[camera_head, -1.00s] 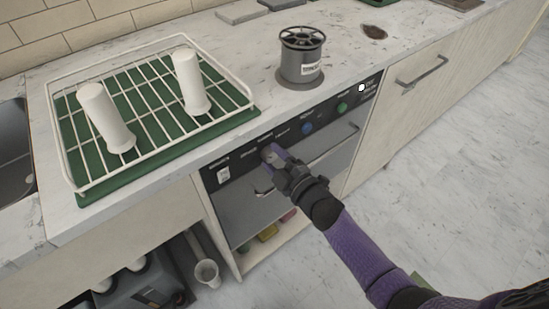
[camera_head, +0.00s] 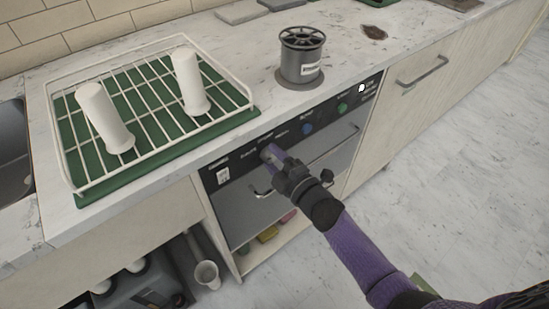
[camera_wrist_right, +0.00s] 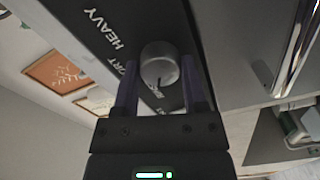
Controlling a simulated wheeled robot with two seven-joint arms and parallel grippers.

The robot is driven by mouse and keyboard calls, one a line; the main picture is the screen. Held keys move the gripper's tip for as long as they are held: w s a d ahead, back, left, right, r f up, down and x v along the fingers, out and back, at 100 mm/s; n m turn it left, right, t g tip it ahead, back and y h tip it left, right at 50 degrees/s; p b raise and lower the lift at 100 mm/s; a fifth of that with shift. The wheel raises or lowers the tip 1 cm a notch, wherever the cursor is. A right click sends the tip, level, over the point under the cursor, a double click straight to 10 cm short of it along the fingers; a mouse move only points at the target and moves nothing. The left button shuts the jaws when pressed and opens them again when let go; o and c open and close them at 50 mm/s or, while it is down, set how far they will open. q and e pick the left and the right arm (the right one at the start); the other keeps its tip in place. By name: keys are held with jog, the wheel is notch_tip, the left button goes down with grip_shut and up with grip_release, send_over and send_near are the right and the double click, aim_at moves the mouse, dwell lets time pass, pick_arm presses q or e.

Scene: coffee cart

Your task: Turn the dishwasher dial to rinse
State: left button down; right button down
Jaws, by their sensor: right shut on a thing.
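The dishwasher front (camera_head: 240,200) has a dark control panel (camera_head: 222,174) along its top edge, under the counter. The grey round dial (camera_wrist_right: 160,62) sits on this panel. My right gripper (camera_head: 268,153) reaches it from the lower right and is shut on the dial, with one purple finger on each side. In the right wrist view, the panel bears the label HEAVY (camera_wrist_right: 105,32) and other labels partly hidden by the dial and a finger. A dark pointer mark shows at the dial's lower edge. In the head view the gripper hides most of the dial. My left gripper is not in view.
A blue button (camera_head: 307,129) and a green button (camera_head: 342,108) lie right of the dial. A door handle (camera_head: 335,148) runs below the panel. A dish rack (camera_head: 245,92) with two white cups and a grey round holder (camera_head: 300,62) stand on the counter above.

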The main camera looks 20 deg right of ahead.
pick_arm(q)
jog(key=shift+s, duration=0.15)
pick_arm(e)
jog(key=shift+c, duration=0.7)
grip_release()
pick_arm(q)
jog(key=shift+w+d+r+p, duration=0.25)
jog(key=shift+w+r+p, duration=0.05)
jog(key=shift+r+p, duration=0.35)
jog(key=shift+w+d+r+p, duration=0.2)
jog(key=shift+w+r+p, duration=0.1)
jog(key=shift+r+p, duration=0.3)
pick_arm(e)
jog(key=v, duration=1)
